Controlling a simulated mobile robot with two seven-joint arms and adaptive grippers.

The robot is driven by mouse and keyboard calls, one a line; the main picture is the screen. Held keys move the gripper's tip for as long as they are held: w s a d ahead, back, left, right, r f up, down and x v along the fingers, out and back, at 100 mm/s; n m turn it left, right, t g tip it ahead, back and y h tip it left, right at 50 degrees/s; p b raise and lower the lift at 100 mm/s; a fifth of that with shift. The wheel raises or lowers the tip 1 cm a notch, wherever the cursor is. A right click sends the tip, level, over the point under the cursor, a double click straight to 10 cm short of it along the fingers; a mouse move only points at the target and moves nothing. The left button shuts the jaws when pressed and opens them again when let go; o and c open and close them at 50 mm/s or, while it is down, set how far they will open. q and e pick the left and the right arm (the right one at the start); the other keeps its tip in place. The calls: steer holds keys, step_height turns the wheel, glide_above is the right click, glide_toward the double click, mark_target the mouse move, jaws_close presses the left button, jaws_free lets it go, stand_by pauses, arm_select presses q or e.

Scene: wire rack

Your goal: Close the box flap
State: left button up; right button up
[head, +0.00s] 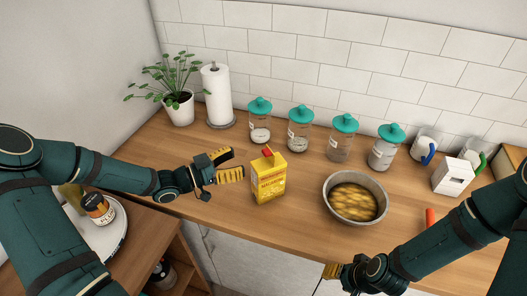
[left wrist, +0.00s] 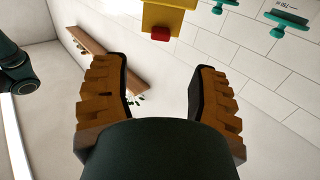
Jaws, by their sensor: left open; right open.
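A yellow box (head: 269,183) stands upright on the wooden counter. A small red flap (head: 267,151) sticks up at its top. My left gripper (head: 236,164) is open and empty just left of the box, near the height of its top, apart from it. In the left wrist view the open fingers (left wrist: 158,92) have nothing between them. The yellow box (left wrist: 170,18) and the red flap (left wrist: 160,34) show beyond them at the top edge. My right gripper (head: 333,271) is at the counter's front edge, partly hidden by its own wrist, away from the box.
A metal bowl (head: 355,199) of yellowish food stands right of the box. Several teal-lidded jars (head: 299,133), a paper towel roll (head: 217,95) and a potted plant (head: 180,107) line the back. A white carton (head: 452,178) stands at the right. Bare counter (head: 225,212) lies left of the box.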

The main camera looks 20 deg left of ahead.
mark_target(263, 153)
arm_select(q)
steer(key=x, duration=0.9)
steer(key=shift+p, duration=0.3)
steer(key=shift+o, duration=0.2)
jaws_close()
